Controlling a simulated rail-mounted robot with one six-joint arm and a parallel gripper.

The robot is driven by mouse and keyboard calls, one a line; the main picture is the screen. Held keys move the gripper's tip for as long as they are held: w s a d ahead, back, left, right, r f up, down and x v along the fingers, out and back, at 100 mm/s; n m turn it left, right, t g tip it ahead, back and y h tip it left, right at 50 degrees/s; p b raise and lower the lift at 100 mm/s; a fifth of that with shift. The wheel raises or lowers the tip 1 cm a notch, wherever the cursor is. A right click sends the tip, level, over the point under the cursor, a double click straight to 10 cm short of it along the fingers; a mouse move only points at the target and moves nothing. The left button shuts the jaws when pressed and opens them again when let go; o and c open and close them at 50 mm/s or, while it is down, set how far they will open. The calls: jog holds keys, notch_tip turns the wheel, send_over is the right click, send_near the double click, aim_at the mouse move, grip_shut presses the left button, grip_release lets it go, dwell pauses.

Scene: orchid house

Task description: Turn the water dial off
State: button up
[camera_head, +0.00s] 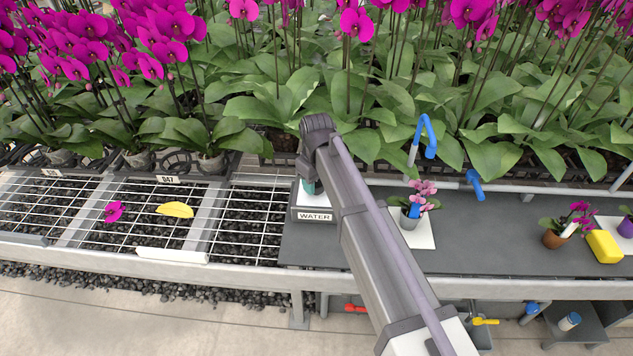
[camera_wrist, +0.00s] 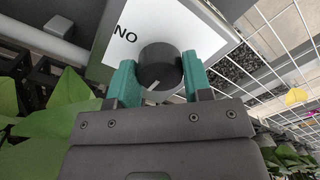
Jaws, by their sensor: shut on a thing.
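The water dial (camera_wrist: 158,62) is a dark round knob on a white plate (camera_wrist: 205,28). In the wrist view the letters on the plate beside the knob read "NO", which may be "ON" seen upside down. A pale pointer mark shows on the knob's lower edge, toward my gripper's palm. My gripper (camera_wrist: 159,68) has its teal fingers shut on the knob, one on each side. In the head view the dial is hidden behind my arm. The "WATER" label (camera_head: 314,217) shows on the box front, and a bit of teal finger shows above it.
A potted pink orchid (camera_head: 411,212) stands on a white square right of my arm. A yellow sponge (camera_head: 604,246) lies at the far right. Wire mesh benching (camera_head: 245,222) with a yellow leaf (camera_head: 175,210) is at the left.

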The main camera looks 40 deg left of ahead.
aim_at(316, 183)
dwell(0.5)
jog(key=o, duration=0.9)
notch_tip(316, 183, up, 11)
jog(key=p, duration=1.1)
jog(key=shift+f, duration=0.1)
